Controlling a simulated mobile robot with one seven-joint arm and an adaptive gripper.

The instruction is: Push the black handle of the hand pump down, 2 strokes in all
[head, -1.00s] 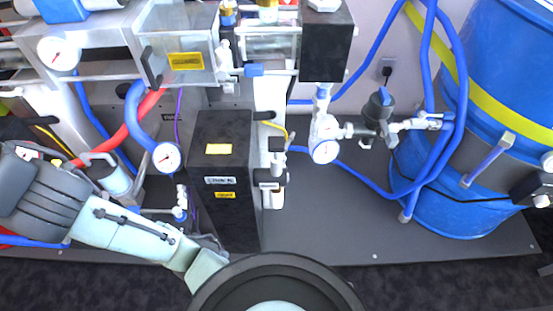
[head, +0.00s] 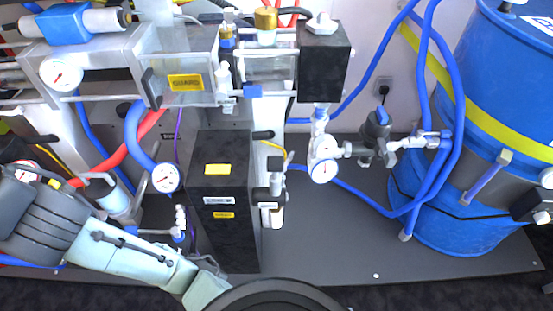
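I cannot make out the hand pump for certain.
A blue drum (head: 450,215) with blue hoses stands at the right. A guard box (head: 185,75), a gauge (head: 323,171) and a blue-topped valve (head: 376,130) stand above the dark base plate (head: 330,240). The plate is clear between the black box and the drum.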

